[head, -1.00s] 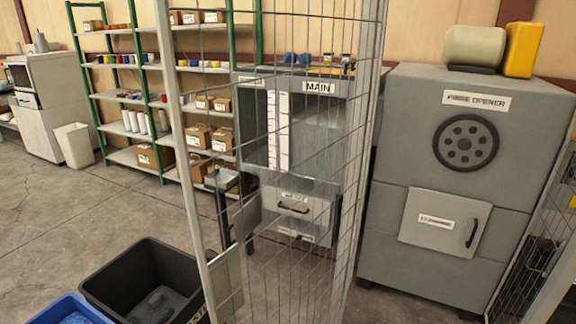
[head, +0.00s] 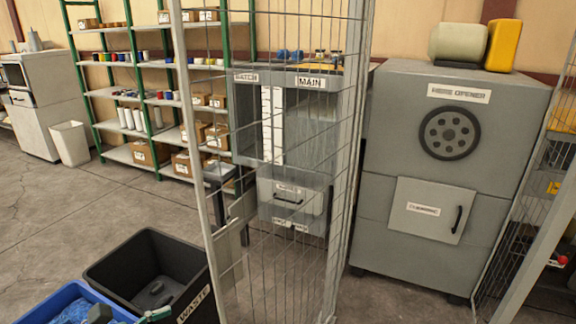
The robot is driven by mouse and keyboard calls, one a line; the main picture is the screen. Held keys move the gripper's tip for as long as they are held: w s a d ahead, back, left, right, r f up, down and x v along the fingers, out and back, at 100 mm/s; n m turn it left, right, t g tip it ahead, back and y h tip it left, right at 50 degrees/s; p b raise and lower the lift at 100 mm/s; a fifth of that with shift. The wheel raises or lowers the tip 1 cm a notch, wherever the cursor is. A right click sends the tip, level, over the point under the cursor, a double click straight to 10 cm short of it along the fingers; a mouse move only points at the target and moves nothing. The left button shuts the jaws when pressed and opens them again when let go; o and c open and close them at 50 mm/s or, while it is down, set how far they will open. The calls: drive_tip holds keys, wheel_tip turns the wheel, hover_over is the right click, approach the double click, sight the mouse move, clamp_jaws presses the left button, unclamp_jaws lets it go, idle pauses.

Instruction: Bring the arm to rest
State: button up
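My arm and gripper do not show clearly in the head view.
A black bin labelled WASTE (head: 118,250) stands beside the blue bin, with grey lumps inside. A tall wire mesh panel (head: 280,190) stands in front of the MAIN cabinet (head: 320,72). A grey opener machine (head: 440,160) stands at right. The floor at left (head: 50,220) is clear.

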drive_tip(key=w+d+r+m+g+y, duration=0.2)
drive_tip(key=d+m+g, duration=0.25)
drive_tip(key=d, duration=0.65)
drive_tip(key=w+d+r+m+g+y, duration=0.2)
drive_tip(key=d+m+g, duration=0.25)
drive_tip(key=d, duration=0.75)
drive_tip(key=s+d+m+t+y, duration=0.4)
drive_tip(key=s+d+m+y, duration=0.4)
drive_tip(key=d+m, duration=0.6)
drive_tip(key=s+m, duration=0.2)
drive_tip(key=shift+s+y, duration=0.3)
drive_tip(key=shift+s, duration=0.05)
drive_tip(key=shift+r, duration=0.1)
